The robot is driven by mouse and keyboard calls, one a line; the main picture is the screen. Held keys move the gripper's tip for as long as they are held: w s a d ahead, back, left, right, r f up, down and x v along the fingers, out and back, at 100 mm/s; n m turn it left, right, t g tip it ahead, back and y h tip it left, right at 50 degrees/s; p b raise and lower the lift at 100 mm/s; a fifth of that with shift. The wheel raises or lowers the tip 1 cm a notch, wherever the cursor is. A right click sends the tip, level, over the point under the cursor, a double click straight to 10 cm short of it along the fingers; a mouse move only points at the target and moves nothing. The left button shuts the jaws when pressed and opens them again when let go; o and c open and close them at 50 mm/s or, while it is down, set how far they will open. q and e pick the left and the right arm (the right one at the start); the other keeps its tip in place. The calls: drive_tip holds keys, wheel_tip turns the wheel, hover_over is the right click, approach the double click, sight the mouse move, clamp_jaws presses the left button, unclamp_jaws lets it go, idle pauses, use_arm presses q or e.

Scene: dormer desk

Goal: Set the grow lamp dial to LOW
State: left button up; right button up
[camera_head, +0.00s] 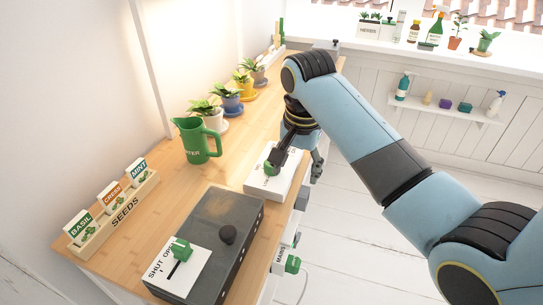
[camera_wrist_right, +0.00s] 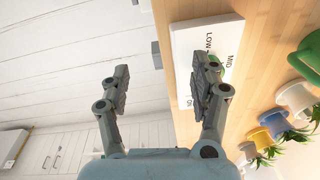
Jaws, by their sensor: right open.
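The grow lamp dial is a green knob (camera_head: 270,168) on a white panel box (camera_head: 256,184) at the right edge of the wooden desk. The right wrist view shows the white panel (camera_wrist_right: 185,40) with LOW and MID lettering and part of the green knob (camera_wrist_right: 216,70) behind one finger. The knob's pointer is too hidden to read. My right gripper (camera_head: 298,161) is at the box; in the wrist view its fingers (camera_wrist_right: 162,71) are spread with nothing between them. One finger overlaps the panel and the other is over the floor side. My left gripper is out of view.
A dark grey box (camera_head: 222,225) with a black knob and a green SHUT/OPEN lever (camera_head: 181,250) stands nearer. A green watering can (camera_head: 197,142), potted plants (camera_head: 229,100) and a seed rack (camera_head: 125,212) are on the desk. White floor lies right of the desk edge.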

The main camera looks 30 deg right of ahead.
drive_tip(key=w+a+r+m+g, duration=0.1)
drive_tip(key=w+r+m, duration=0.4)
drive_tip(key=w, duration=0.4)
wheel_tip(320, 180, down, 10)
drive_tip(key=shift+f+b, duration=0.1)
drive_tip(key=shift+b, duration=0.65)
drive_tip(key=shift+a, duration=0.1)
drive_tip(key=c, duration=1.2)
